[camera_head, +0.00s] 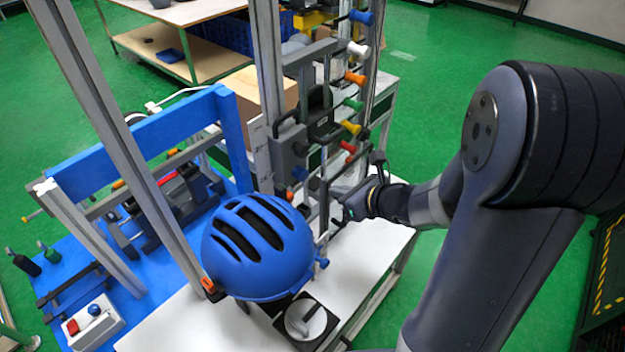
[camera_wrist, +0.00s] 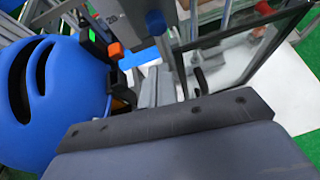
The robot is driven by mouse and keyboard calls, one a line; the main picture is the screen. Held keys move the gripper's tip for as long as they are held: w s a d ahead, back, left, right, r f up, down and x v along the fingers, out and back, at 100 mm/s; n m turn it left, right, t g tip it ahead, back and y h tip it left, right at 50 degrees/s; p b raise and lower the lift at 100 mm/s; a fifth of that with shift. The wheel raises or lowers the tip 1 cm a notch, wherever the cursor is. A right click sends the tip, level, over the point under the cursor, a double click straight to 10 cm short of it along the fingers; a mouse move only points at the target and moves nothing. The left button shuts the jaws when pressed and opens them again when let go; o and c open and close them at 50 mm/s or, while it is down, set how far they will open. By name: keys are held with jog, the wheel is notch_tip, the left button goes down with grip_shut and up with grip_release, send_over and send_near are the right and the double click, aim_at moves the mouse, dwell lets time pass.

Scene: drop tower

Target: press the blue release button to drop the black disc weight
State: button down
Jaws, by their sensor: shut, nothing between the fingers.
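A white control box (camera_head: 108,325) stands low at the left on the blue base. It bears a blue round button (camera_head: 94,310) and a red one (camera_head: 74,327). A dark weight-like block with a handle (camera_head: 322,112) sits on the tower rails. I cannot tell whether it is the black disc weight. My gripper (camera_head: 345,208) is shut and empty beside the tower's lower right side, right of the blue helmet (camera_head: 262,245) and far from the control box. In the wrist view, the helmet (camera_wrist: 40,100) is at the left and a dark part of my gripper (camera_wrist: 165,118) crosses the lower middle.
A grey post (camera_head: 95,110) stands between the helmet and the control box side. A clear panel in a dark frame (camera_wrist: 235,60) is close to my gripper. A grey disc (camera_head: 305,320) lies below the helmet.

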aim_at(304, 178)
jog(key=x, duration=0.6)
jog(key=shift+a+f, duration=0.1)
jog(key=shift+w+a+p, duration=0.65)
jog(key=shift+w+a, duration=0.1)
jog(key=shift+w, duration=0.25)
jog(key=shift+w+a, duration=0.45)
jog(key=shift+w, duration=0.1)
